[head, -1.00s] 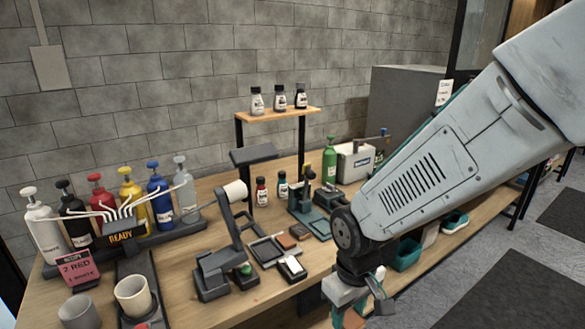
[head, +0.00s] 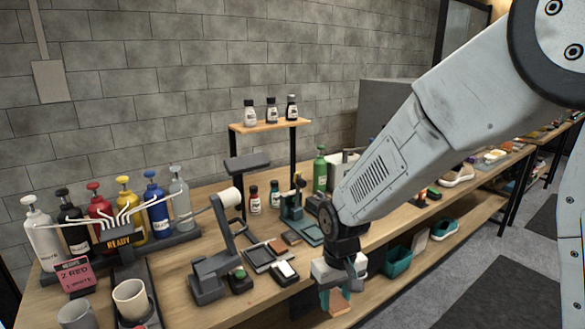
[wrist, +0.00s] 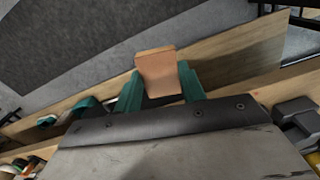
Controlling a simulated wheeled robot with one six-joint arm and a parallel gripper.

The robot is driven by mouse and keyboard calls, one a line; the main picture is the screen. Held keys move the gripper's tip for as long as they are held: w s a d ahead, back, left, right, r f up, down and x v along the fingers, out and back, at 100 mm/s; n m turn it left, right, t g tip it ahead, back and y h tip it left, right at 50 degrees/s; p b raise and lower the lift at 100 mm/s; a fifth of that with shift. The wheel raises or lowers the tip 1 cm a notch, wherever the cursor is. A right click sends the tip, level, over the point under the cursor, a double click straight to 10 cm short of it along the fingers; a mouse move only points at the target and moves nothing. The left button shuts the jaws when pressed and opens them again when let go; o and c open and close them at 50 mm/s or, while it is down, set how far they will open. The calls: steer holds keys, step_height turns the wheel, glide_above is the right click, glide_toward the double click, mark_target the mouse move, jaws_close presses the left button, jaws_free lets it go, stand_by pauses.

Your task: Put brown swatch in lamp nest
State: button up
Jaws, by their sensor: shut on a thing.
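The brown swatch (head: 337,303) is a small tan-brown piece, held between the teal fingers of my gripper (head: 337,288) in front of the bench edge. In the wrist view the swatch (wrist: 157,72) sticks out past the fingers (wrist: 160,90), its broad face showing. My gripper is shut on it. I cannot tell for sure which part is the nest.
Between lamp and gripper lie a dark tray (head: 262,260), a white-topped block (head: 285,270) and a small dark piece with a green top (head: 239,274). Pump bottles (head: 153,210) and cups (head: 131,298) are at left. A raised shelf (head: 268,126) stands behind.

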steer(key=w+d+f+m, duration=0.2)
steer(key=w+d+f, duration=0.2)
steer(key=d+f, duration=0.2)
steer(key=w+d+f+m, duration=0.2)
steer(key=w+d+f, duration=0.3)
steer(key=d, duration=0.5)
steer(key=shift+d+f+m, duration=0.35)
steer(key=shift+d+m, duration=0.05)
steer(key=shift+a, duration=0.15)
stand_by(2.1)
